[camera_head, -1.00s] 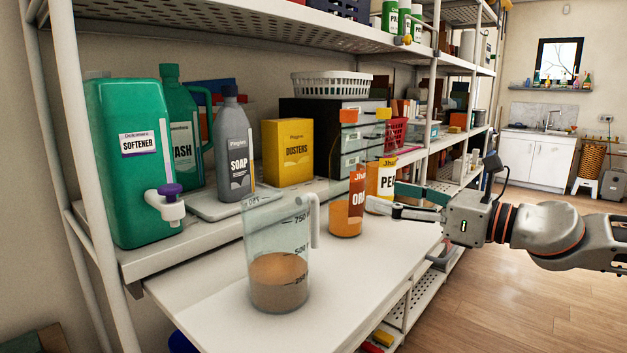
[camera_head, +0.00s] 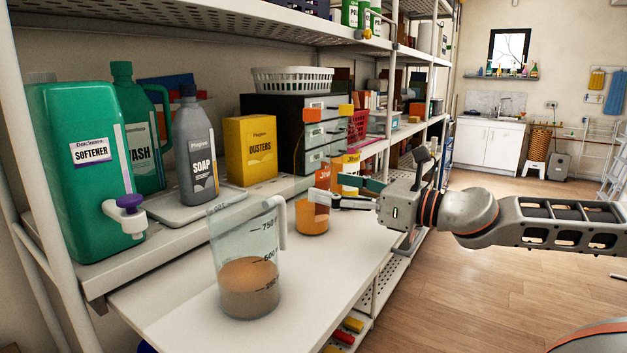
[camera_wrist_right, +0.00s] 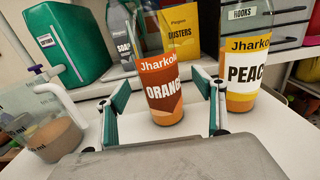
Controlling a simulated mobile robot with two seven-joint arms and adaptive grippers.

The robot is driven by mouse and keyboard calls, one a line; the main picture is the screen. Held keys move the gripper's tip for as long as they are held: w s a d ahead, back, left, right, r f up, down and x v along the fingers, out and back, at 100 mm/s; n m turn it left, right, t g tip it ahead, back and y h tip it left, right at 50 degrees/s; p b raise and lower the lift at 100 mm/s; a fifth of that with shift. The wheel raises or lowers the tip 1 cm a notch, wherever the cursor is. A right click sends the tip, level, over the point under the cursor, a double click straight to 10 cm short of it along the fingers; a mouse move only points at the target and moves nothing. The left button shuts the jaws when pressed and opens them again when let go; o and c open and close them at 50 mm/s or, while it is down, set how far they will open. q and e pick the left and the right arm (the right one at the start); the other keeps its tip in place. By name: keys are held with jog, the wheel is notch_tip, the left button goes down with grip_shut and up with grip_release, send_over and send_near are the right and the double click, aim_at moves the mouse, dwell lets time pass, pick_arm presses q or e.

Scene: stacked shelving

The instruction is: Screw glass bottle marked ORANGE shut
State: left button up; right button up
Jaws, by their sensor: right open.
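The glass bottle marked ORANGE (camera_head: 312,216) stands upright on the white shelf board. An orange cap (camera_head: 312,115) shows at its top; I cannot tell how far it is screwed on. My right gripper (camera_head: 320,188) reaches in from the right at the height of the bottle's label, well below the cap, and partly hides the label. In the right wrist view its two open fingers lie to the left and right of the ORANGE bottle (camera_wrist_right: 162,90), apart from each other, with no clear grip on it. My left gripper is not in view.
The PEACH bottle (camera_wrist_right: 246,75), with a yellow cap (camera_head: 346,110), stands close to the right. A measuring jug (camera_head: 250,290) stands at front left. Softener (camera_head: 85,190), a soap bottle (camera_head: 195,150), a dusters box (camera_head: 250,150) and drawers (camera_head: 285,105) line the back.

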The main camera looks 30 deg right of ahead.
aim_at(327, 183)
jog(key=shift+w+a+r+p, duration=0.15)
jog(key=shift+w+r+p, duration=0.05)
jog(key=shift+w+p, duration=0.15)
jog(key=p+x, duration=0.1)
jog(key=x, duration=0.1)
jog(key=p+x, duration=0.1)
jog(key=shift+w+a+r+p, duration=0.2)
jog(key=shift+w+a+p, duration=0.05)
jog(key=shift+a+p, duration=0.1)
jog(key=shift+w+a+f, duration=0.1)
jog(key=shift+w+f, duration=0.15)
jog(key=shift+w, duration=0.2)
